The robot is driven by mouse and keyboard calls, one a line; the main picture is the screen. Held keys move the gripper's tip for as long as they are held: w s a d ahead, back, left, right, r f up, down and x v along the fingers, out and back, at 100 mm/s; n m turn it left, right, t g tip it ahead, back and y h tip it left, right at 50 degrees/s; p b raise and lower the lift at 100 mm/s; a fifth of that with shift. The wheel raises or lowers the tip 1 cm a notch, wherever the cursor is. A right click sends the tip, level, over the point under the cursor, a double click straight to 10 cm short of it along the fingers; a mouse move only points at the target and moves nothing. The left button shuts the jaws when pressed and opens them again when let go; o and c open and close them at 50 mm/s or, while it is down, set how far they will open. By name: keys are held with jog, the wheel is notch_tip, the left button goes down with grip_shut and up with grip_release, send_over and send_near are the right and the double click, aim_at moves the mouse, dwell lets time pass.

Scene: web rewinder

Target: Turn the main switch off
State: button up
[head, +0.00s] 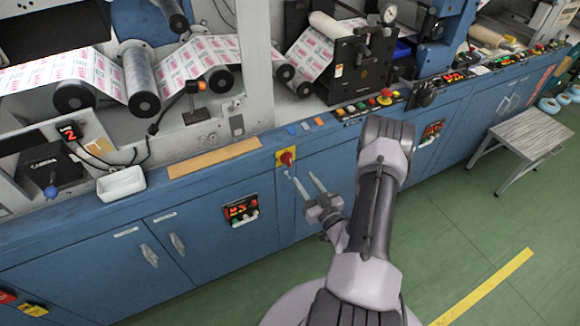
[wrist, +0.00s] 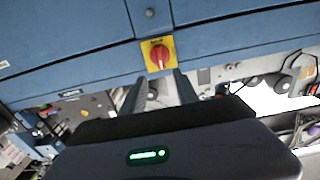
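The main switch is a red rotary knob (head: 287,158) on a yellow square plate, set in the upper front of the blue cabinet. It also shows in the wrist view as a red knob (wrist: 159,57) on its yellow plate, just beyond my fingertips. I cannot tell for sure which way its handle points. My gripper (head: 301,176) is in front of the cabinet, just below and right of the switch in the head view. Its two fingers are apart with nothing between them. In the wrist view my gripper (wrist: 158,80) points at the switch without visibly touching it.
A small control panel (head: 241,210) with a red display is on the cabinet front, left of my gripper. A white tray (head: 121,183) sits on the ledge. A row of buttons with a red-yellow knob (head: 385,96) is to the right. A wooden-topped stool (head: 530,131) stands on the green floor.

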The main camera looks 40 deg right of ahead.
aim_at(290, 161)
jog(key=b+x, duration=0.1)
jog(key=x, duration=0.8)
jog(key=shift+a+b, duration=0.15)
jog(key=shift+b, duration=0.25)
grip_shut()
